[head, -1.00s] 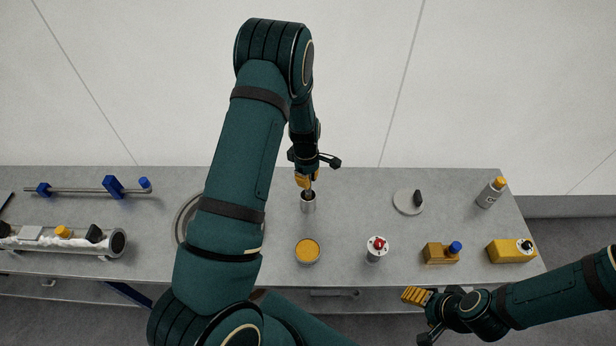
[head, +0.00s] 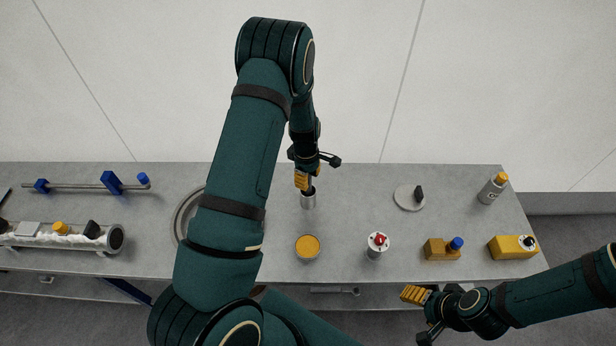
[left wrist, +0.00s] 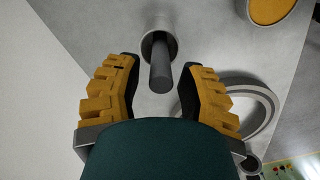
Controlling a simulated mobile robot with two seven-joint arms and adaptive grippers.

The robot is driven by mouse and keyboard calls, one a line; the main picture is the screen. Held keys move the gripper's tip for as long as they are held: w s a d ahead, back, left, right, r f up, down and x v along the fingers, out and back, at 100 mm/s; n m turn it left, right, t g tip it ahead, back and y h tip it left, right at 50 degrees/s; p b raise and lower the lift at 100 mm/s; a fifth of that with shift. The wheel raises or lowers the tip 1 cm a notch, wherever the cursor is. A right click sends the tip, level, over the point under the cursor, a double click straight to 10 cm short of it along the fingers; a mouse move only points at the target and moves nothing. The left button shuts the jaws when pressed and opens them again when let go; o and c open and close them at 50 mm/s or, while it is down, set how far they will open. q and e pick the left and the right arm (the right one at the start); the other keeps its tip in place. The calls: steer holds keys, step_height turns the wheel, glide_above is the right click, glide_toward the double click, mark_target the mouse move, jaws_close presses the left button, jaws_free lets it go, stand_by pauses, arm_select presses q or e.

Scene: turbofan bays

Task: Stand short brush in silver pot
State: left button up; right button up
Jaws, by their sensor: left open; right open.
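The silver pot (head: 308,201) stands on the bench below my left gripper; it also shows at the top of the left wrist view (left wrist: 158,42). A dark grey rod, which looks like the short brush's handle (left wrist: 161,72), sticks out of the pot's mouth. The rest of the brush is hidden inside the pot. My left gripper (head: 303,181) is open just above the pot; in the left wrist view its yellow fingers (left wrist: 158,92) stand apart on either side of the handle, with gaps. My right gripper (head: 416,295) is open and empty off the bench's front edge.
A cup with an orange top (head: 307,246) stands in front of the pot. A red-topped cylinder (head: 377,245), yellow blocks (head: 441,250), a grey disc (head: 409,197) and a bottle (head: 491,190) stand to the right. A metal ring (head: 185,214) lies partly behind my left arm.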

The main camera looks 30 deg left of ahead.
arm_select(q)
step_height(320, 180, up, 12)
steer(key=shift+a, duration=0.3)
steer(key=shift+f, duration=0.1)
stand_by(1.0)
